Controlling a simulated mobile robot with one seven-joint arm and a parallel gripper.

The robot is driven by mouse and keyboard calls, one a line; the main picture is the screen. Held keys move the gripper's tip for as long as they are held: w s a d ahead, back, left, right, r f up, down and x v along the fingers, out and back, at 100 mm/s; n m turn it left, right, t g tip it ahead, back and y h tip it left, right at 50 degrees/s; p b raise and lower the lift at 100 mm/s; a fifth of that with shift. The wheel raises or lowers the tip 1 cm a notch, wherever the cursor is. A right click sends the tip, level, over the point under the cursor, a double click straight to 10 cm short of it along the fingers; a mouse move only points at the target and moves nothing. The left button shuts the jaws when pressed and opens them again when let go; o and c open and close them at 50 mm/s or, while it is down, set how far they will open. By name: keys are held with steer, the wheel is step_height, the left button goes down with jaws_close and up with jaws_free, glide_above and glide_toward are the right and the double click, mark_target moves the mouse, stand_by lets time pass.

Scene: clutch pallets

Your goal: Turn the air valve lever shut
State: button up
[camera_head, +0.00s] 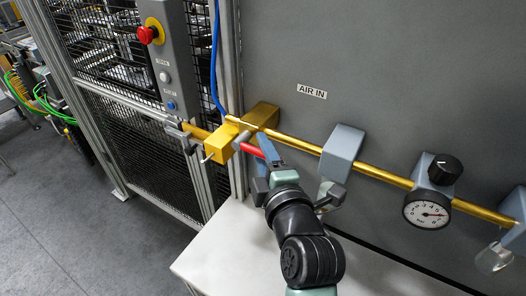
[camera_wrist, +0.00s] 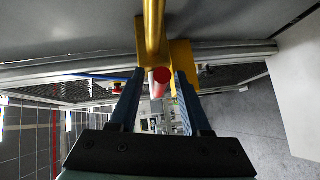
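The air valve has a yellow brass body (camera_head: 221,143) on the brass pipe, to the left below the AIR IN label. Its red lever (camera_head: 251,149) sticks out towards my gripper (camera_head: 264,160). In the wrist view, the red lever end (camera_wrist: 161,75) lies between the two blue fingers of my gripper (camera_wrist: 159,80). The fingers are apart, with a narrow gap seeming to show on each side of the lever. The yellow valve body (camera_wrist: 182,53) is just beyond the fingertips. In the head view, my fingers hide part of the lever.
The brass pipe (camera_head: 302,145) runs along the grey panel through a grey block (camera_head: 342,153) to a pressure gauge (camera_head: 427,210) with a black knob (camera_head: 445,169). A control box with a red emergency button (camera_head: 146,35) stands left of the valve. A white surface (camera_head: 225,245) lies below.

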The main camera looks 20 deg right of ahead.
jaws_close()
stand_by(1.2)
